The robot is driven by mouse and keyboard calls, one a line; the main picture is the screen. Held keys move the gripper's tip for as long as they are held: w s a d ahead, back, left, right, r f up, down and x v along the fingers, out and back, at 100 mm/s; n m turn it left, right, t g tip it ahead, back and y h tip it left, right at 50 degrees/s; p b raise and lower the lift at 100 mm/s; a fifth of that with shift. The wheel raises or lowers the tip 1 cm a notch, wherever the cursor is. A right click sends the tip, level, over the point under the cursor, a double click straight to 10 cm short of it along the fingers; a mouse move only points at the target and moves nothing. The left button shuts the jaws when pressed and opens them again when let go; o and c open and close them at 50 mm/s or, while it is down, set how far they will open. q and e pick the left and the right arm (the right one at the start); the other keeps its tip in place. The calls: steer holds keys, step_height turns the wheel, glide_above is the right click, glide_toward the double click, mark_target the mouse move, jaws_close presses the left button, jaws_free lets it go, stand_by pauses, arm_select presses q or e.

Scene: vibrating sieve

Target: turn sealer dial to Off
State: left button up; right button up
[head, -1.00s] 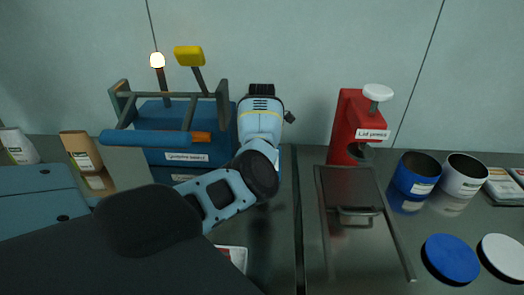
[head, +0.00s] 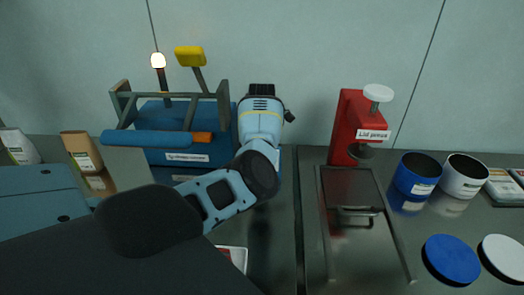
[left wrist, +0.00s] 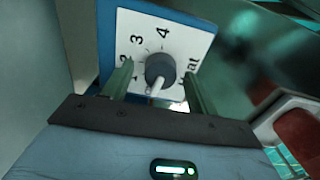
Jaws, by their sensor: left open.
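The blue sealer (head: 160,110) stands left of centre in the head view, its long arm raised. In the left wrist view its white dial plate (left wrist: 150,30) shows the numbers 1 to 4 and part of a word ending in "at". The dark round dial knob (left wrist: 160,68) has a pale pointer aimed toward the bottom of the picture, away from the 4. No Off mark can be read. My left gripper (left wrist: 158,72) is open, one finger on each side of the knob; contact cannot be told. In the head view its fingers and the dial are hidden. My right gripper is not in view.
A red lid press (head: 345,125) stands right of my left arm, with a metal tray (head: 350,250) before it. A blue cup (head: 417,175), a white cup (head: 463,178) and lids stand further right. Pouches (head: 82,150) stand left. A lamp and yellow-topped post rise behind the sealer.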

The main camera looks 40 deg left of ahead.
arm_select(q)
steer(key=shift+r, duration=3.9)
steer(key=shift+f, duration=0.1)
